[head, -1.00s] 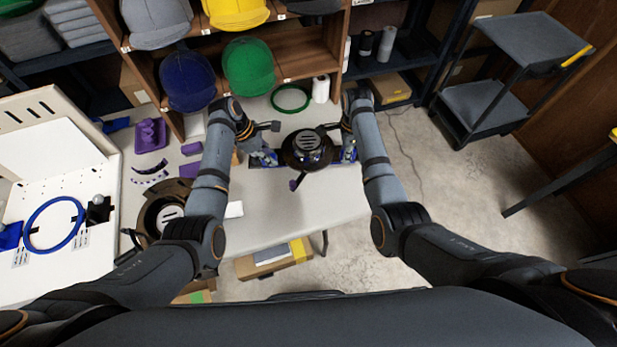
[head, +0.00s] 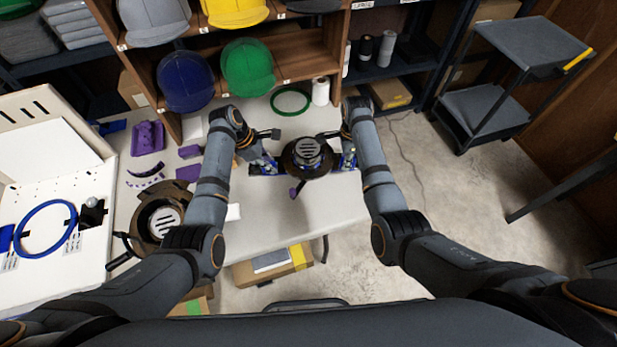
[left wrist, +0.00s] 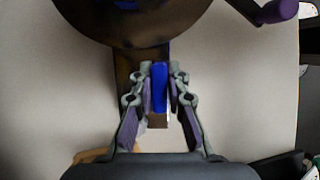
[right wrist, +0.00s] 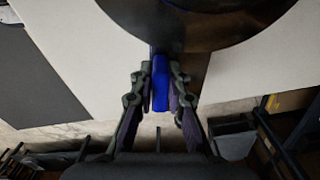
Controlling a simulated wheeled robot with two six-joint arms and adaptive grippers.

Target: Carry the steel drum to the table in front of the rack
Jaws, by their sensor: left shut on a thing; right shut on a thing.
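The steel drum (head: 303,168), dark and round with a pale slotted cap on top, is over the right part of the pale table (head: 265,215), in front of the wooden rack (head: 304,65). A purple crank knob sticks out on its near side. My left gripper (left wrist: 160,78) is shut on the blue grip of the drum's left bar. My right gripper (right wrist: 160,82) is shut on the blue grip of the right bar. I cannot tell whether the drum touches the table; its underside is hidden.
A similar dark round unit (head: 152,196) stands at the table's left. Purple parts (head: 148,137), a green ring (head: 291,101) and a white roll (head: 320,91) lie around. A box (head: 272,267) is under the table. Bare floor and a cart (head: 485,105) are to the right.

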